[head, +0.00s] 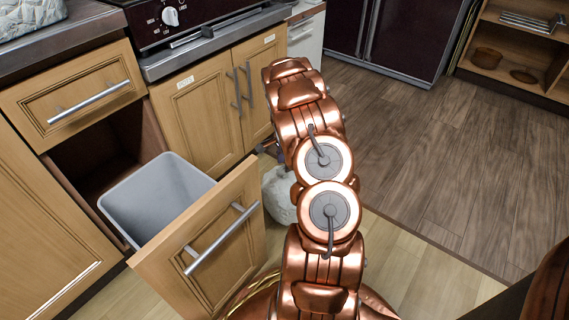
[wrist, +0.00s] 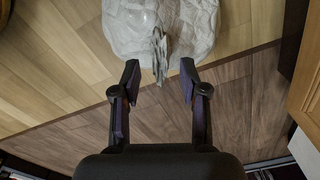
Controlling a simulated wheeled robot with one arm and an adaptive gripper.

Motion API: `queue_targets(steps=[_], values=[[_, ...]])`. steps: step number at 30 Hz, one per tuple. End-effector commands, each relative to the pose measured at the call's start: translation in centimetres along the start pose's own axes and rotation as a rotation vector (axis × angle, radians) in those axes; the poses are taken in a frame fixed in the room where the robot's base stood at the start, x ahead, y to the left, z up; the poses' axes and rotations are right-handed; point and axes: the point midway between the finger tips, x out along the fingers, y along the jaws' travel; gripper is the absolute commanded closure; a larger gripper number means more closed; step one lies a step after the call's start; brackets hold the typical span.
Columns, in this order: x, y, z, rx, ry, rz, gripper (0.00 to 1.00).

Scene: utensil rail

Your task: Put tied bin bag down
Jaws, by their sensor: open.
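A whitish tied bin bag (head: 281,195) stands on the floor beside the open bin drawer (head: 215,250) in the head view, partly hidden by my arm. In the wrist view the bag (wrist: 197,25) is at the top, with its gathered tie (wrist: 160,55) pointing towards my gripper. My gripper (wrist: 160,74) is open, with one finger on each side of the tie and a gap to each. In the head view my gripper is mostly hidden behind my arm.
The pulled-out drawer holds a grey bin (head: 158,192) that looks empty. Wooden cabinets (head: 200,115) and an oven (head: 185,20) stand behind. The floor (head: 440,150) to the right is clear. A dark fridge (head: 400,35) and an open shelf (head: 510,50) are at the back.

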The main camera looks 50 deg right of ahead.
Motion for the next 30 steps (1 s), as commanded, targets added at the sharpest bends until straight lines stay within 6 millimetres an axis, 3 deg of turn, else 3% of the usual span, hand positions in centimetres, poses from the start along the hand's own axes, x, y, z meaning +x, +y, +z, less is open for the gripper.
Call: queue_targets(steps=[16, 21, 30], values=[[-9.7, -0.1, 0.0, 0.000, 0.001, -0.004, 0.56], [-10.9, 0.0, 0.0, 0.000, 0.000, 0.000, 0.56], [-11.0, 0.0, 0.0, 0.000, 0.000, 0.001, 0.56]])
